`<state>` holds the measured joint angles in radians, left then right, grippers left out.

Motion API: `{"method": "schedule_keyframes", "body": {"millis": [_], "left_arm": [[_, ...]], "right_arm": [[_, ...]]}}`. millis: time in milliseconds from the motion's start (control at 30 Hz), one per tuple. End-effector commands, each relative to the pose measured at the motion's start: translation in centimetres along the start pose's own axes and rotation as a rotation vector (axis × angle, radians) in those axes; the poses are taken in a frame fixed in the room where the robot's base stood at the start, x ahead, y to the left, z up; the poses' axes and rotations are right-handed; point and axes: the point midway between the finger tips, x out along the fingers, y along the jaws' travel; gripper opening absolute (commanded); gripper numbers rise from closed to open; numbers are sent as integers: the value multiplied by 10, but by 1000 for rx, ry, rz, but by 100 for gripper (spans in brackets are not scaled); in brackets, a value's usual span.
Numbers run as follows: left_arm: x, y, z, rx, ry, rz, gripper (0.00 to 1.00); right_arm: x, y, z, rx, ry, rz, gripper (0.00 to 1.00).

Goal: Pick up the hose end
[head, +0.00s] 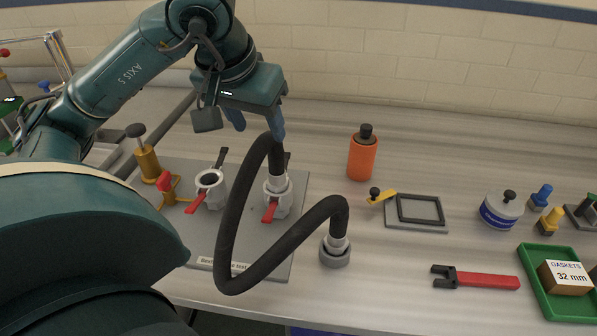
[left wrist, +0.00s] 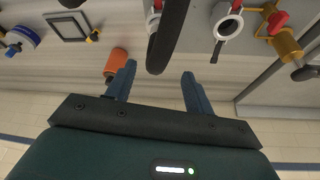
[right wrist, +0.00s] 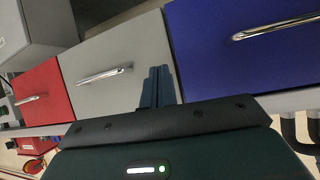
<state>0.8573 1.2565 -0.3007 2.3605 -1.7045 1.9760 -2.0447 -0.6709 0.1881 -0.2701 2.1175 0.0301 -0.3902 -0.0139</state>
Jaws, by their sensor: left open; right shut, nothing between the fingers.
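A black hose (head: 235,225) arches above the bench. One hose end (head: 277,163) meets a white coupling (head: 278,190) with a red lever on a grey plate. The other end (head: 338,240) has a pale fitting at a grey round collar (head: 335,257) on the bench. My left gripper (head: 258,128) is open above the coupling, close to the top of the hose. In the left wrist view the hose (left wrist: 167,35) shows between the open fingers (left wrist: 158,72); contact cannot be told. My right gripper (right wrist: 159,72) is shut and empty, in front of drawers.
A second red-levered port (head: 210,188) and brass valves (head: 147,160) stand left on the plate.

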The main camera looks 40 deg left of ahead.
Motion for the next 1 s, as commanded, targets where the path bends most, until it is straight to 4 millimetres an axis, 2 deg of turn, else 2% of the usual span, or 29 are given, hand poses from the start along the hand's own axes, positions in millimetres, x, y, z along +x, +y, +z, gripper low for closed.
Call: {"method": "schedule_keyframes", "body": {"millis": [100, 300, 567, 833, 1000], "left_arm": [[24, 0, 3, 1, -10, -3, 53], [60, 1, 2, -1, -9, 2, 53], [79, 3, 2, 1, -8, 4, 53], [117, 9, 3, -1, -9, 5, 53], [126, 8, 2, -1, -4, 4, 53]], "right_arm": [[3, 0, 2, 2, 9, -2, 0], [4, -1, 2, 13, 16, -7, 0], [4, 1, 1, 18, 16, -2, 0], [3, 2, -1, 13, 15, 4, 0], [3, 2, 0, 12, 11, 4, 0]]}}
